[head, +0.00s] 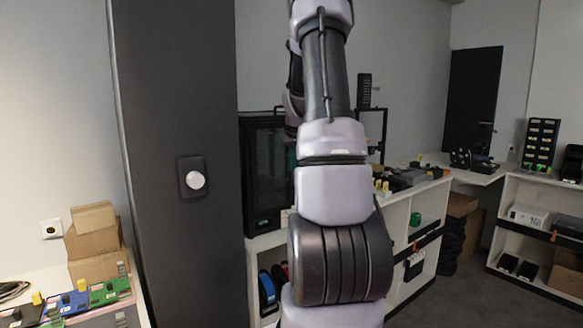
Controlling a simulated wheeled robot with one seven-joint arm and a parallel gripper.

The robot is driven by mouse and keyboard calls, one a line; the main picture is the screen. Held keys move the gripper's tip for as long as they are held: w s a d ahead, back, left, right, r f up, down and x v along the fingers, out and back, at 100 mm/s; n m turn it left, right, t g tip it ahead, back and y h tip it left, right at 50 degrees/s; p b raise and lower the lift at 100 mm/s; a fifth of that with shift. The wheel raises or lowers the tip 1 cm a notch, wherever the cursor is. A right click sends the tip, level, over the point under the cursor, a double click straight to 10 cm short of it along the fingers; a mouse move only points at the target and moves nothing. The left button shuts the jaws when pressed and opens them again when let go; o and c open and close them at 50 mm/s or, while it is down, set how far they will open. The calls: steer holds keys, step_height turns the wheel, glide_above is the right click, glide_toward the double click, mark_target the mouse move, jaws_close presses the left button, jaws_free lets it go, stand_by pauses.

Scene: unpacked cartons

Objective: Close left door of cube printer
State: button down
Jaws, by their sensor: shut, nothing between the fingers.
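The cube printer (248,180) is a black, box-shaped machine with dark glazed panels, standing on a white shelf unit left of my arm. A dark framed panel faces me on its left part, with a small green mark near its bottom. My arm hides the printer's right part. I cannot tell whether this panel is the left door or how far the door is open. My arm rises through the middle of the view and leaves it at the top, with another of its links partly behind it. My gripper is not visible.
A dark pillar with a white round knob (196,180) stands left of the printer. Spools (268,291) sit in the shelf below. The right counter (432,184) holds small items. Cartons (93,240) are at the left. Floor is open at lower right.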

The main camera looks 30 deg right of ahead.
steer(key=shift+w+d, duration=0.25)
steer(key=shift+w, duration=0.25)
steer(key=shift+s, duration=0.1)
stand_by(0.3)
